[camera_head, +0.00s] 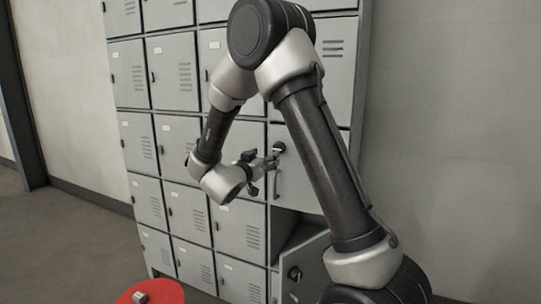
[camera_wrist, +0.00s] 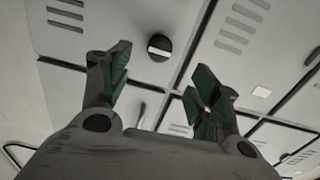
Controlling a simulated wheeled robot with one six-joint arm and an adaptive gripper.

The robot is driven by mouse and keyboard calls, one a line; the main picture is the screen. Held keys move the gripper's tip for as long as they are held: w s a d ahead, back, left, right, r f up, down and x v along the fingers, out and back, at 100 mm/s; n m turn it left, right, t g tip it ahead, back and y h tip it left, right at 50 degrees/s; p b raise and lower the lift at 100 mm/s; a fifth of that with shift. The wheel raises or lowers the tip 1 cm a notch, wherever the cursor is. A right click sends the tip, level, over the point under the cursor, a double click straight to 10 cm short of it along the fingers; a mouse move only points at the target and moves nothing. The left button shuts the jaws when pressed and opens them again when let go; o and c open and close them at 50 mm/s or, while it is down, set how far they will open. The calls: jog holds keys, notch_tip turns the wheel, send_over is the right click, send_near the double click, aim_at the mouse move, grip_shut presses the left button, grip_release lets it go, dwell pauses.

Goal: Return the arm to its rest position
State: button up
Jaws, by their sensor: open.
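My arm (camera_head: 322,160) reaches up, over and down in front of a bank of grey lockers (camera_head: 175,72). It is bent, with the wrist low at the left. My gripper (camera_head: 274,164) points right, close to a locker door (camera_head: 302,180) in the head view. In the wrist view my gripper (camera_wrist: 162,68) has its two green-padded fingers spread, with nothing between them. A dark round knob (camera_wrist: 159,47) on a locker front shows beyond the gap between the fingers. I cannot tell whether a finger touches the door.
A lower locker door (camera_head: 303,268) stands open with a dark knob on it, below my gripper and beside my arm. A red round surface (camera_head: 172,294) with a small item (camera_head: 139,297) on it is at the bottom left. Bare wall (camera_head: 460,120) is at the right.

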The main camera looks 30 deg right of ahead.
jog(key=shift+s+a, duration=0.45)
jog(key=shift+a, duration=0.15)
